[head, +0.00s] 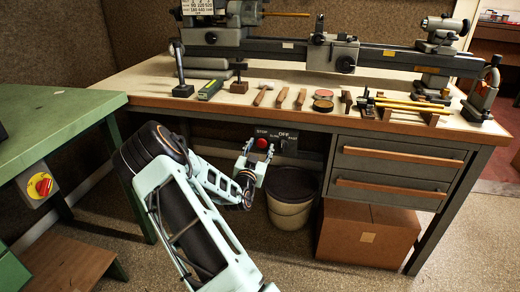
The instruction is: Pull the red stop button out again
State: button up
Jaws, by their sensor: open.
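The red stop button (262,143) sits on a dark control panel (285,134) under the front edge of the workbench. The panel is lettered STOP and OFF. My gripper (258,157) is open just in front of and below the button, with a pale finger on either side of it. I cannot tell whether a finger touches the button, or how far the button stands out. Part of the panel below the button is hidden behind my gripper.
The bench (150,90) carries a lathe (380,55) and several hand tools. Below are a lidded bucket (291,212), a cardboard box (367,233) and drawers (398,160). A green table (60,120) with a red-and-yellow switch (42,186) stands at the left.

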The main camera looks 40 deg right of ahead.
grip_shut()
dwell(0.3)
jog(key=shift+s+a+f+b, duration=0.15)
jog(key=shift+s+a+b, duration=0.2)
jog(key=shift+s+a, duration=0.1)
grip_release()
jog(key=shift+a, duration=0.1)
